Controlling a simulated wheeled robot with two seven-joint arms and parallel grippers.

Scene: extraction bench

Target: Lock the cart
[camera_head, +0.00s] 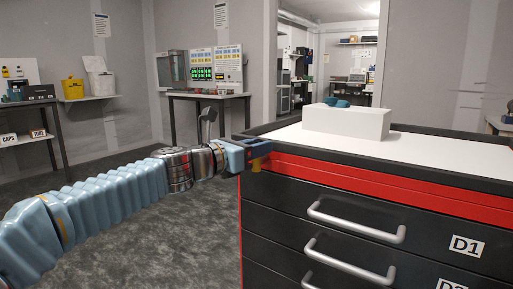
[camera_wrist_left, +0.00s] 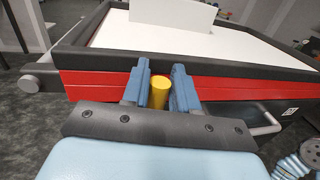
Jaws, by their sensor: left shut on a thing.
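The cart (camera_head: 400,196) stands at the right in the head view, black with a red band under its top and grey drawer handles. My left gripper (camera_head: 256,155) reaches its near left corner, at the height of the red band. In the left wrist view my left gripper (camera_wrist_left: 160,90) is shut on a yellow cylinder-shaped piece (camera_wrist_left: 159,92), which sits between the two blue fingers in front of the cart's red side (camera_wrist_left: 235,87). I cannot tell how this piece joins the cart. My right gripper is in neither view.
A white box (camera_head: 345,122) with teal items on it stands on the cart's white top. A side bar with a round grey end (camera_wrist_left: 30,83) shows at the left in the wrist view. Benches (camera_head: 208,96) line the back wall.

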